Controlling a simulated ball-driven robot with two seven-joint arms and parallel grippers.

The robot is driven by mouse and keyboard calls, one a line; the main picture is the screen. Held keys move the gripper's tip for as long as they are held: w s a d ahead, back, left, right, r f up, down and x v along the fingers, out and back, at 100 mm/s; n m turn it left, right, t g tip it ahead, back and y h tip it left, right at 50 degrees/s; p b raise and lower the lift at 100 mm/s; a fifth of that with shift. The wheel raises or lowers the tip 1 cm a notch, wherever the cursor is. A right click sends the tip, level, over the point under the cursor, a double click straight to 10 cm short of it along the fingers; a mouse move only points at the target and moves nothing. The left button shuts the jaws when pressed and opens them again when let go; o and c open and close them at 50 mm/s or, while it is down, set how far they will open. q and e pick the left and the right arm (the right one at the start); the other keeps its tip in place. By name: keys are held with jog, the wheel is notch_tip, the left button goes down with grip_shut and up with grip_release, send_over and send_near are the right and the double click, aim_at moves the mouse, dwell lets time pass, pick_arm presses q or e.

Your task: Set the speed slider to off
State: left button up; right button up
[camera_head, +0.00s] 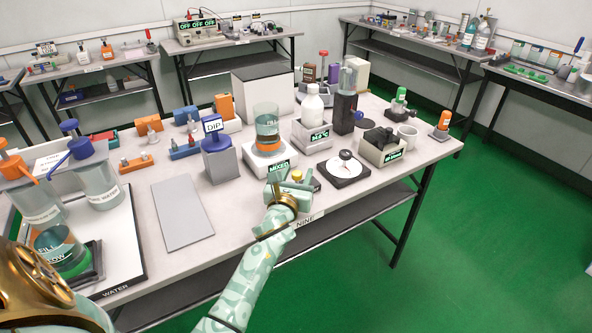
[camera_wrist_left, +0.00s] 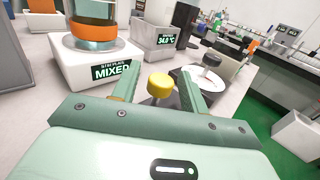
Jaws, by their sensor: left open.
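A yellow knob (camera_wrist_left: 159,85) on a dark stem, which looks like the speed slider's handle, stands between my left gripper's open fingers (camera_wrist_left: 160,80) in the left wrist view. I cannot tell whether either finger touches it. In the head view the yellow knob (camera_head: 297,175) shows just past my left gripper (camera_head: 287,178), near the table's front edge. The slider's track and markings are hidden. Beside it, the white stir plate (camera_head: 282,166) reads "MIXED" and carries a beaker (camera_head: 267,121); the plate also shows in the left wrist view (camera_wrist_left: 75,65). My right gripper is not in view.
A black-based white dial (camera_head: 344,166) sits close right of the gripper. Behind are a white bottle (camera_head: 312,104) and a box reading a temperature (camera_wrist_left: 160,40). A blue-topped "DIP" block (camera_head: 218,160) and grey slab (camera_head: 182,212) lie left.

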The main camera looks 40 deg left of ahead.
pick_arm(q)
grip_shut()
jog(key=s, duration=0.1)
jog(key=s+a+p, duration=0.1)
jog(key=s, duration=0.2)
jog(key=shift+a+r+p, duration=0.15)
jog(key=shift+a+p, duration=0.1)
jog(key=shift+p, duration=0.15)
jog(key=shift+f, duration=0.2)
grip_release()
jog(key=shift+s, duration=0.1)
jog(key=shift+a+r, duration=0.1)
